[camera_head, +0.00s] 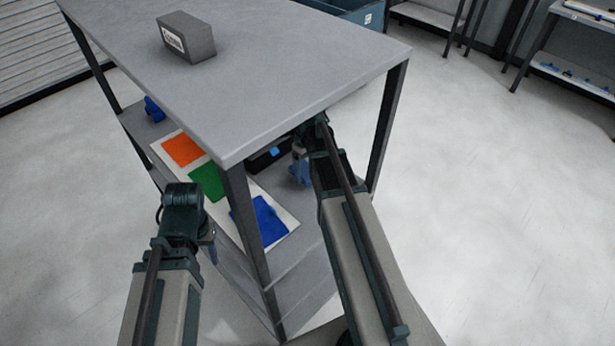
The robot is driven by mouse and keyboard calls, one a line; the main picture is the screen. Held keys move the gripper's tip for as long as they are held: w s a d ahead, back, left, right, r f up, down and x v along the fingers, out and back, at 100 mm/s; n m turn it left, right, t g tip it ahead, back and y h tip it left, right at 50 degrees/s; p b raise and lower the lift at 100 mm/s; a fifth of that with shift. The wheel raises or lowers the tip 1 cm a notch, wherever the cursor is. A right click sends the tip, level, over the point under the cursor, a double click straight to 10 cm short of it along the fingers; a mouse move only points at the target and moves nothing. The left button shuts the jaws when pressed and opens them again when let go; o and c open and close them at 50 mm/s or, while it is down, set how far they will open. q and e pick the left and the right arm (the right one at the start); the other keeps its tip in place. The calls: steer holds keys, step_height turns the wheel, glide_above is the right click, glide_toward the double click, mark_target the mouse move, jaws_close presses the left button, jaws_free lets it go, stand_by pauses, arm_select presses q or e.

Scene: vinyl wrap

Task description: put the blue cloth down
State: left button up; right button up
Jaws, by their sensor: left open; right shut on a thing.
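My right arm reaches under the tabletop into the shelf unit. Its gripper (302,150) is shut on a crumpled light-blue piece, the blue cloth (300,173), which hangs beside a black box (266,160). The arm and the tabletop edge hide part of the cloth and the fingers. My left gripper (209,243) is open and empty outside the shelf's front left side, mostly hidden behind its own wrist.
A white board (222,215) with orange, green and blue squares lies on the middle shelf. A dark blue object (153,109) sits at that shelf's far left. Table legs stand close to both arms.

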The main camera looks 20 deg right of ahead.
mark_target(308, 172)
step_height(308, 172, down, 2)
steer(key=shift+a+f+b, duration=0.1)
steer(key=shift+b, duration=0.4)
steer(key=shift+c, duration=0.7)
steer(key=o, duration=1.2)
steer(key=shift+c, duration=0.2)
arm_select(q)
step_height(308, 172, down, 2)
step_height(308, 172, up, 14)
steer(key=p, duration=1.3)
steer(key=shift+f+p, duration=0.25)
steer(key=shift+p, duration=0.15)
arm_select(e)
step_height(308, 172, up, 14)
arm_select(q)
steer(key=shift+s, duration=0.1)
arm_select(e)
steer(key=shift+f, duration=0.2)
